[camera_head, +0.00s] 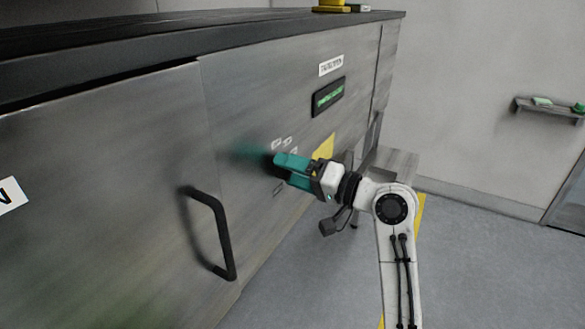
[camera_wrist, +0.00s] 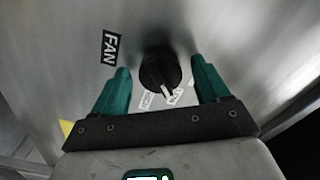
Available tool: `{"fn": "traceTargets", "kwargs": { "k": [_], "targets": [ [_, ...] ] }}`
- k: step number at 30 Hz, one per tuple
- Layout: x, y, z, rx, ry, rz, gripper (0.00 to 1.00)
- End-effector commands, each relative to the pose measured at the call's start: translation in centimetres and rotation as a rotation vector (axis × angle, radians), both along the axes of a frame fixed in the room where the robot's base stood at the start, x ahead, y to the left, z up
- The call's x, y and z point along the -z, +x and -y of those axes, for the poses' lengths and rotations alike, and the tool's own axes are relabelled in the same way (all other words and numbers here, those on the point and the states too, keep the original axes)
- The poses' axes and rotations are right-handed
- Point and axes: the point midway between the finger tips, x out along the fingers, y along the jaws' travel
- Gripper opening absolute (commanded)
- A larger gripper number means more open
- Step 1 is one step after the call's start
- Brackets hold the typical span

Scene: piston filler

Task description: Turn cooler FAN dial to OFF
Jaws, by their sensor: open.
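The FAN dial (camera_wrist: 158,72) is a round black knob on the grey metal panel, with a pale pointer mark on its lower edge. A black FAN label (camera_wrist: 110,47) is to its left, and small white position labels (camera_wrist: 146,100) sit just below it, too small to read surely. My gripper (camera_wrist: 160,85) has two teal fingers, spread apart with the dial between them in the wrist view. I cannot tell whether either finger touches the dial. In the head view my gripper (camera_head: 276,163) is at the panel and mostly hides the dial.
A black door handle (camera_head: 218,235) stands out from the cabinet at left of my gripper. A green-lit display (camera_head: 328,97) is above it on the panel. A yellow sticker (camera_head: 324,147) lies behind my wrist. A wall shelf (camera_head: 550,108) is far right, above open grey floor.

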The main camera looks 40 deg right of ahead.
Motion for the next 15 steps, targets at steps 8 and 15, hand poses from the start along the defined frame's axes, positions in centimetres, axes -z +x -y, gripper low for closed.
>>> {"fn": "traceTargets", "kwargs": {
  "k": [8, 15],
  "targets": [
    [0.07, 0.25, -0.07, 0.000, 0.000, -0.001, 0.75],
    [0.06, 0.23, -0.07, 0.000, 0.000, -0.001, 0.56]
  ]
}}
